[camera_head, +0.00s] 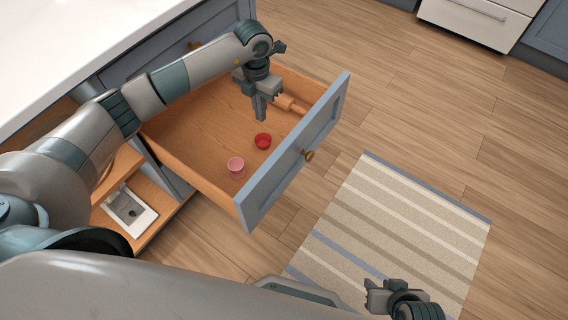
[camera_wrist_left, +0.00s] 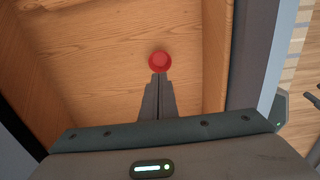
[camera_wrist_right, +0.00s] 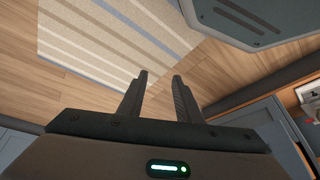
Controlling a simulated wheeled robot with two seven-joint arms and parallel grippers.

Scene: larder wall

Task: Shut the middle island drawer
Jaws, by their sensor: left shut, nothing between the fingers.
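The middle island drawer (camera_head: 292,158) is pulled far out, with a blue-grey front, a round brass knob (camera_head: 309,155) and a wooden inside.
The white island top (camera_head: 70,40) lies at upper left. An open shelf (camera_head: 150,200) beside the drawer holds a white and grey object (camera_head: 130,211). A striped rug (camera_head: 400,225) lies on the wooden floor in front of the drawer. The floor at right is clear.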

